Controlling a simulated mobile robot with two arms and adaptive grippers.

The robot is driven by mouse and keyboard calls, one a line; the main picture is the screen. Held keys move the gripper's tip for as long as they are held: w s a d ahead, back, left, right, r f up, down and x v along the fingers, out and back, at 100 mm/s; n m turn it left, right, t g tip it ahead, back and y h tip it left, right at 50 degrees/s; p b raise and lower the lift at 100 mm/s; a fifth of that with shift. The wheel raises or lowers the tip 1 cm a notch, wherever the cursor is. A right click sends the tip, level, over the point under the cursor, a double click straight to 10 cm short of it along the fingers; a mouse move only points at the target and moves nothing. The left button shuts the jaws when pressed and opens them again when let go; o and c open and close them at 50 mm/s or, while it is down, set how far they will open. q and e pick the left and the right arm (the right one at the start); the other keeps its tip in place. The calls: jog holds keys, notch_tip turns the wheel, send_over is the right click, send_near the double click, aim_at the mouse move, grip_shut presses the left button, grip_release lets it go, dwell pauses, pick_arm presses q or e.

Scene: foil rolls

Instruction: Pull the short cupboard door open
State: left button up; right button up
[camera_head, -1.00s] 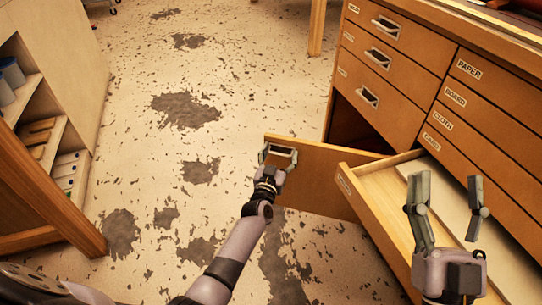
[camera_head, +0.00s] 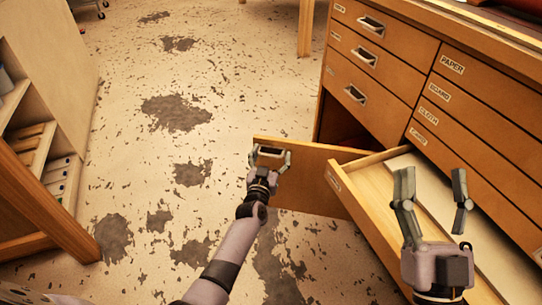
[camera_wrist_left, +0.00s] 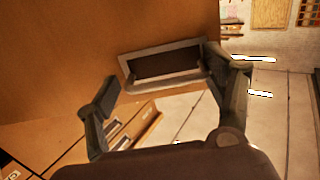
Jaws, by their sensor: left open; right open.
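The short cupboard door (camera_head: 310,178) stands swung out from the lower left of the wooden cabinet, with the dark cupboard opening (camera_head: 342,124) behind it. Its metal recessed handle (camera_head: 270,152) is near the door's free edge. My left gripper (camera_head: 268,160) is open at the handle, a finger on each side. In the left wrist view, the handle (camera_wrist_left: 165,65) lies ahead between the spread fingers of my left gripper (camera_wrist_left: 168,90); I cannot tell whether they touch it. My right gripper (camera_head: 433,192) is open and empty above the pulled-out drawer.
The pulled-out drawer (camera_head: 352,196) juts from the cabinet right of the door and holds a pale sheet. Closed labelled drawers (camera_head: 375,60) are above. A shelf unit (camera_head: 50,75) stands at the left. The stained floor (camera_head: 215,70) between is clear.

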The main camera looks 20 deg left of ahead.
pick_arm(q)
jog(key=shift+s+a, duration=0.1)
jog(key=shift+a, duration=0.05)
jog(key=s+d, duration=0.1)
jog(key=s, duration=1)
jog(key=shift+s, duration=0.4)
jog(key=shift+c, duration=0.2)
